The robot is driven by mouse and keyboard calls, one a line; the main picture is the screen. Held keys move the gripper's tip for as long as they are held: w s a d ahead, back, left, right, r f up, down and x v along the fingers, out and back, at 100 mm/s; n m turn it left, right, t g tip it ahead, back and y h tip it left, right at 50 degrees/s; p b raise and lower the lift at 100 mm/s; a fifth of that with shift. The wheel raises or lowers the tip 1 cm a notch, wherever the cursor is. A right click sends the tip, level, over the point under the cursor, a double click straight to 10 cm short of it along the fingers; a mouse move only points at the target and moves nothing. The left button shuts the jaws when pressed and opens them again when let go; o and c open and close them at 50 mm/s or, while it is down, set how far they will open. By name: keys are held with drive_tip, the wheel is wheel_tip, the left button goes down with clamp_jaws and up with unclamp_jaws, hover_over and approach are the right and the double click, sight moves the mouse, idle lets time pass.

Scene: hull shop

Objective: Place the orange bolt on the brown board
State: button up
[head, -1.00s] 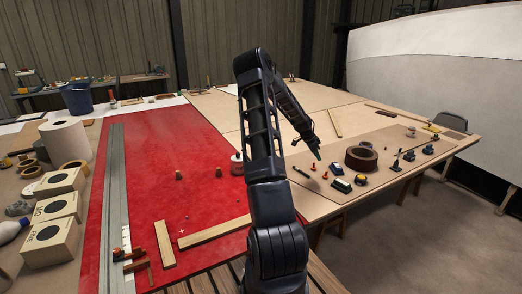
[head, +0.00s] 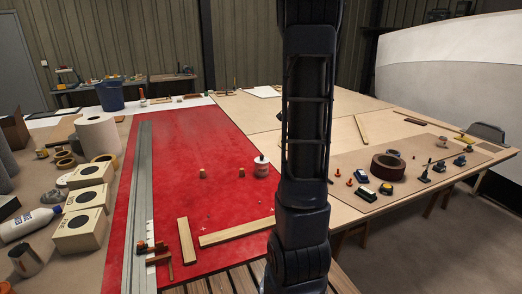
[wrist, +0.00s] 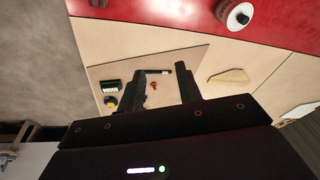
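The brown board (head: 408,186) is a thin tan sheet lying on the right-hand table in the head view, with tools and small parts on it. Two small orange pieces stand near its left end, one upper (head: 337,173) and one lower (head: 349,182). In the wrist view one orange bolt (wrist: 153,86) shows on the tan sheet (wrist: 170,60), between my fingers in the picture and well beyond them. My gripper (wrist: 162,73) is open and empty above the sheet. In the head view it is out of the frame and my arm hides part of the table.
A dark tape roll (head: 388,167), green-and-black pieces (head: 366,193) and several small tools share the sheet. A dark pen (wrist: 186,69) lies close to the bolt. A white-lidded pot (head: 261,167) stands on the red sheet (head: 220,140). A dark brown strip (head: 415,121) lies further back.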

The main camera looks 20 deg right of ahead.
drive_tip(key=s+a+r+n+t, duration=0.1)
drive_tip(key=s+a+r+n, duration=0.1)
drive_tip(key=s+a+r, duration=0.3)
drive_tip(key=s+a+r+n+y, duration=0.1)
drive_tip(key=s+a+n, duration=0.15)
drive_tip(key=a, duration=0.35)
drive_tip(key=s+a+r+n+t, duration=0.1)
drive_tip(key=s+a+r+n, duration=0.1)
drive_tip(key=s+a, duration=0.3)
drive_tip(key=s+a+n, duration=0.7)
drive_tip(key=s+a, duration=0.4)
drive_tip(key=s, duration=0.1)
drive_tip(key=shift+s+r+t+y, duration=0.3)
drive_tip(key=shift+s+r, duration=0.1)
drive_tip(key=shift+r, duration=0.05)
